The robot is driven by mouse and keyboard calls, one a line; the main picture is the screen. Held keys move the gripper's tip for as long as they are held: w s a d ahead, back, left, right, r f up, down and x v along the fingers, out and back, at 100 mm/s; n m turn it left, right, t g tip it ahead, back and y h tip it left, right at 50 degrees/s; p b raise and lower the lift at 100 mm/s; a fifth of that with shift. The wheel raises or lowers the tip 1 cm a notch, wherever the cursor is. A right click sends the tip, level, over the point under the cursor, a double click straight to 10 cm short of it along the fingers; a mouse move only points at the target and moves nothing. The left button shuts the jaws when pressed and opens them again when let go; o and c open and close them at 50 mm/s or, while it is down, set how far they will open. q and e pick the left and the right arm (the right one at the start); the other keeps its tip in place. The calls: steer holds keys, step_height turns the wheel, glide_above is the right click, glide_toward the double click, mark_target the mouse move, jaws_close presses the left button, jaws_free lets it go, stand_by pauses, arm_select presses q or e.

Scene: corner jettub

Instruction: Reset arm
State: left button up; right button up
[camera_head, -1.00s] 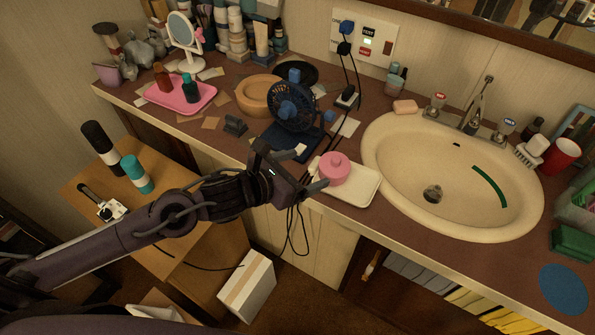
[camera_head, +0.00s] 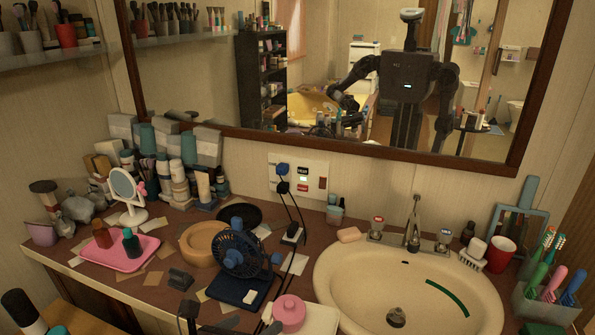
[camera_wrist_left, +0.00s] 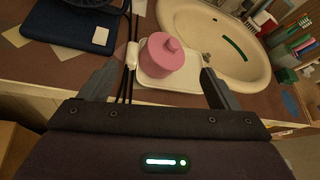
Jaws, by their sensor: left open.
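My left gripper (camera_head: 232,322) shows only at the bottom edge of the head view, in front of the counter. In the left wrist view its two fingers (camera_wrist_left: 159,75) are spread apart with nothing held between them. A pink lidded jar (camera_head: 289,312) stands on a white tray (camera_head: 322,320) at the counter's front edge; beyond the fingers, the jar (camera_wrist_left: 164,55) shows in the wrist view. My right gripper does not show directly.
A blue fan (camera_head: 238,252) with cables stands left of the jar. The sink (camera_head: 335,268) is to the right. A pink tray (camera_head: 118,258) with bottles and a small mirror (camera_head: 124,185) are farther left. A wall mirror (camera_head: 300,100) reflects my body.

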arm_select(q)
steer(key=s+a+f+m+g+y, duration=0.4)
steer(key=s+m, duration=0.4)
steer(key=m, duration=1)
steer(key=s+a+f+m+g+y, duration=0.2)
steer(key=s+a+f+m+g, duration=0.35)
steer(key=m, duration=1.25)
steer(key=s+f, duration=0.2)
steer(key=f, duration=1.3)
steer(key=s+f, duration=0.2)
steer(key=f, duration=1.2)
steer(key=s+a+f, duration=0.1)
steer(key=s+f, duration=0.7)
steer(key=s, duration=0.1)
steer(key=s+a+f, duration=0.2)
steer(key=s+f, duration=0.7)
steer(key=s, duration=0.1)
steer(key=shift+a+f+m+g+y, duration=0.15)
steer(key=shift+a+m+g+y, duration=0.15)
steer(key=shift+g, duration=0.15)
